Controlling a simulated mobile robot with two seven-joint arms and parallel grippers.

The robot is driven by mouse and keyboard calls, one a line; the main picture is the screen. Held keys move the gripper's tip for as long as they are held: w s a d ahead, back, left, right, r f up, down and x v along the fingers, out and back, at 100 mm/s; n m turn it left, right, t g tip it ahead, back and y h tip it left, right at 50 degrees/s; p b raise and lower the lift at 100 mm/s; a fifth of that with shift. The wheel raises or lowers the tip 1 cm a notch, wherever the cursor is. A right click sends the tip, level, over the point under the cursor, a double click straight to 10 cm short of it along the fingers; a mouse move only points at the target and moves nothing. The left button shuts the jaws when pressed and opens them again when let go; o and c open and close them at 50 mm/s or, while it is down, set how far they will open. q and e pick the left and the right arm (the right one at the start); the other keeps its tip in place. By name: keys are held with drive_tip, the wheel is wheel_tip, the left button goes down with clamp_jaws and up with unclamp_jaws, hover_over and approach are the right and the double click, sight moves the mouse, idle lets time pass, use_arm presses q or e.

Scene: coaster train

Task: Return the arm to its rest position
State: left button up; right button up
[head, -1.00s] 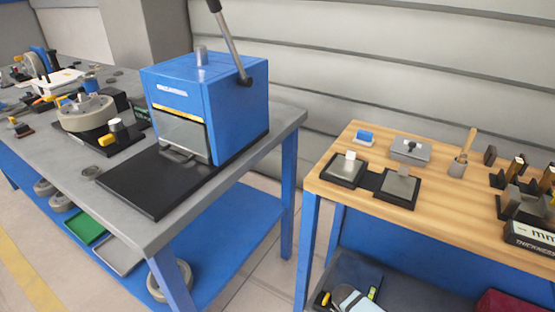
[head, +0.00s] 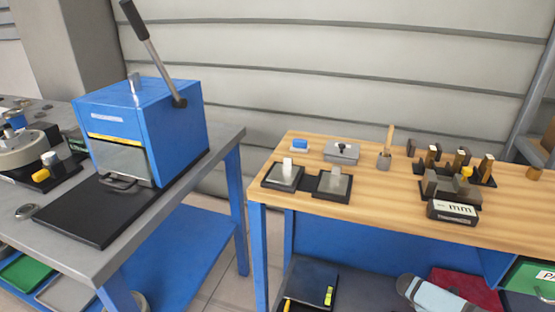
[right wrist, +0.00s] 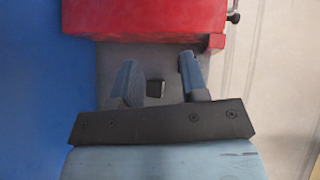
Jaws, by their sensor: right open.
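My right gripper (right wrist: 158,72) shows only in the right wrist view. Its two blue-grey fingers stand apart with nothing held between them. A grey surface with a small dark square lies behind the gap. Neither arm nor gripper shows in the head view, and my left gripper is in no view.
A blue lever press (head: 150,130) stands on a grey bench (head: 215,160) at left. A wooden table (head: 385,205) at right bears small tools and a display marked mm (head: 453,211). A gap separates them. A red block (right wrist: 150,18) is near the right gripper.

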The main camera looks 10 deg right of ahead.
drive_tip(key=s+a+m+t+y, duration=0.1)
drive_tip(key=s+a+t+y, duration=0.25)
drive_tip(key=a, duration=0.75)
drive_tip(key=s+a+m+t+y, duration=0.1)
drive_tip(key=s+a+t+y, duration=0.3)
drive_tip(key=a, duration=0.7)
drive_tip(key=s+a+r+m+t+y, duration=0.1)
drive_tip(key=s+a+r+t+y, duration=0.15)
drive_tip(key=a+r, duration=0.35)
drive_tip(key=s+a+r+m+t+y, duration=0.1)
drive_tip(key=s+a+r, duration=0.25)
drive_tip(key=r, duration=0.45)
drive_tip(key=s+a+r+m+t+y, duration=0.1)
drive_tip(key=s+a+r+y, duration=0.1)
drive_tip(key=s+a+r, duration=0.35)
drive_tip(key=w+a+r+m+t, duration=0.2)
drive_tip(key=w+a+r+m, duration=0.1)
drive_tip(key=a+m, duration=0.4)
use_arm(q)
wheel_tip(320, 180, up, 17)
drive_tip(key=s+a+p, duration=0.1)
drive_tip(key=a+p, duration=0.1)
drive_tip(key=p, duration=2.5)
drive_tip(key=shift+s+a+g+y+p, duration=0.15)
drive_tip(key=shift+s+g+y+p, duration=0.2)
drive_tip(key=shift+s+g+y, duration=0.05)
use_arm(e)
wheel_tip(320, 180, up, 18)
drive_tip(key=s+d+n+g+h, duration=0.1)
drive_tip(key=shift+f, duration=0.25)
